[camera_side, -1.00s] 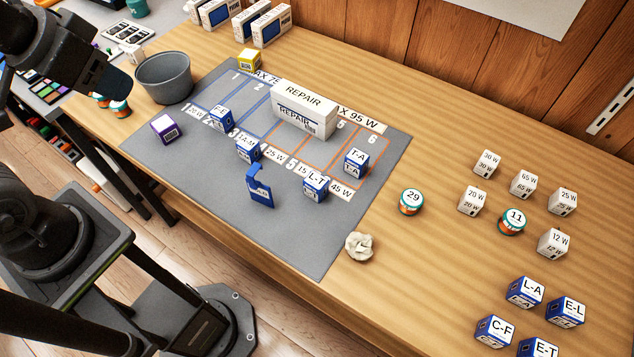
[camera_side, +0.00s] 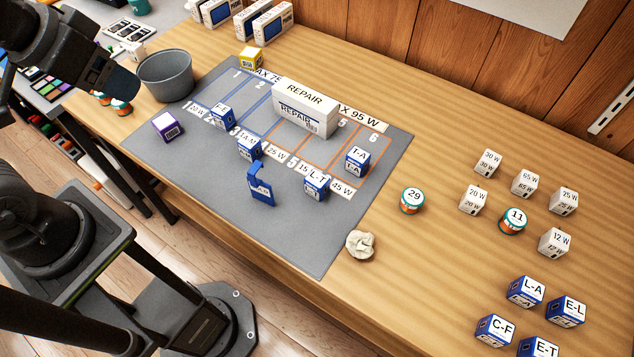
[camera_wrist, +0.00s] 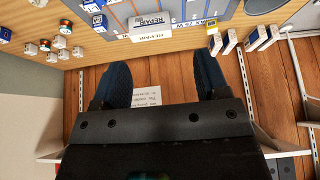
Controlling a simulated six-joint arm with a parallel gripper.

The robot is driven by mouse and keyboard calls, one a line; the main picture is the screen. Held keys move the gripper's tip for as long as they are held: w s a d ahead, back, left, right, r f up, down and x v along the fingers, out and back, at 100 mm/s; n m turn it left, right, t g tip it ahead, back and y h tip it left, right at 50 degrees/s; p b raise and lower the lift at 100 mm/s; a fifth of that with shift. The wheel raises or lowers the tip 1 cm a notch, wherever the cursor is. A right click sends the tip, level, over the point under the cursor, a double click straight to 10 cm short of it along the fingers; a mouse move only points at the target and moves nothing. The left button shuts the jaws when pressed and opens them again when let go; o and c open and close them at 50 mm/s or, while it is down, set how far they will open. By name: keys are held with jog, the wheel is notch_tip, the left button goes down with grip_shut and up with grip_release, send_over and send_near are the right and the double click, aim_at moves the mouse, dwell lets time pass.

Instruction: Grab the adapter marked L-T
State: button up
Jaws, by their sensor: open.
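The adapter marked L-T (camera_side: 316,187) is a blue cube with a white label. It sits on the grey mat (camera_side: 285,238) near the mat's lower right, beside the 45 W strip. A blue holder-like piece (camera_side: 261,190) stands just to its left. The T-A cube (camera_side: 357,161) is up and to its right. My gripper's fingers show in the wrist view (camera_wrist: 163,75), spread apart with nothing between them, facing the wooden wall.
A white REPAIR box (camera_side: 305,112) stands on the mat behind the adapters. A grey bucket (camera_side: 166,76) is at the mat's left. Crumpled paper (camera_side: 360,244) lies off the mat's right edge. Labelled cubes, including L-A (camera_side: 525,292), and tins stand at right.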

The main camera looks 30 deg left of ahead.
jog(key=w+d+m+g, duration=0.2)
jog(key=w+d+m, duration=0.25)
jog(key=w, duration=0.25)
jog(key=m+g, duration=0.4)
jog(key=m, duration=1)
send_over(317, 178)
notch_tip(317, 178, down, 18)
notch_tip(317, 178, down, 13)
jog(key=shift+f, duration=0.15)
jog(key=shift+c, duration=0.4)
jog(key=c, duration=0.9)
